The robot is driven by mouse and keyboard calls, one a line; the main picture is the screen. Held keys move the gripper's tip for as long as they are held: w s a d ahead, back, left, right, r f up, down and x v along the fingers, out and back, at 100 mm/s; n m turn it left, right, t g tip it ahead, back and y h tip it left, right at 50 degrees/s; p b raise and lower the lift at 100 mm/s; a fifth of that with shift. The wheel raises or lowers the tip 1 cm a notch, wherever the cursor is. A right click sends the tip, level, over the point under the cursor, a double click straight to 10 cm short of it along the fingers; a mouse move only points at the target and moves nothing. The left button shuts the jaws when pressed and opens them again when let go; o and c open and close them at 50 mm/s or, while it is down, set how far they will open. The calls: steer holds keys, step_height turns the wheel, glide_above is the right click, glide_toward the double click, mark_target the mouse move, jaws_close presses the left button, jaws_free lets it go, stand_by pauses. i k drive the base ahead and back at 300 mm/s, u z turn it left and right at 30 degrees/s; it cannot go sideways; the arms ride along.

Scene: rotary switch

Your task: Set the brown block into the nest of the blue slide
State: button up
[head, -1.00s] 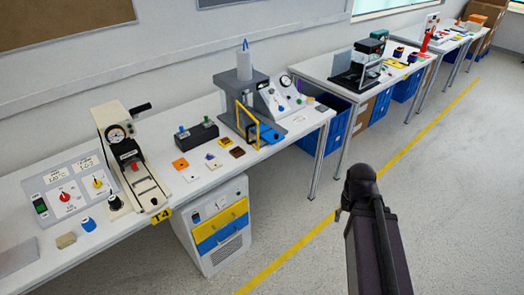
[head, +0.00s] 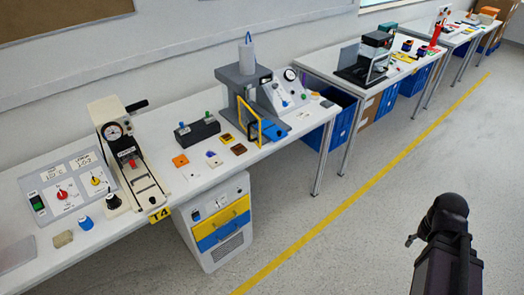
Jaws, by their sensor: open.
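The brown block (head: 238,149) is a small dark brown piece lying on the white bench in front of the grey press. The blue slide (head: 273,131) sits low at the front of the press, beside its yellow frame. The slide's nest is too small to make out. My gripper (head: 412,240) is at the lower right, over the floor, far from both block and slide. Only a small part of it shows past my dark arm. It is open, and I see nothing held in it.
Near the block lie an orange piece (head: 180,161), a pale piece (head: 213,160) and a yellow-brown piece (head: 228,137). A black box with knobs (head: 197,132) stands behind them. A gauge panel (head: 289,94) stands right of the press. The floor in front is clear.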

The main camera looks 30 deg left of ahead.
mark_target(275, 133)
steer(key=z, duration=0.1)
steer(key=k, duration=1.15)
steer(key=u, duration=1.35)
steer(key=i, duration=1.05)
steer(key=z, duration=0.15)
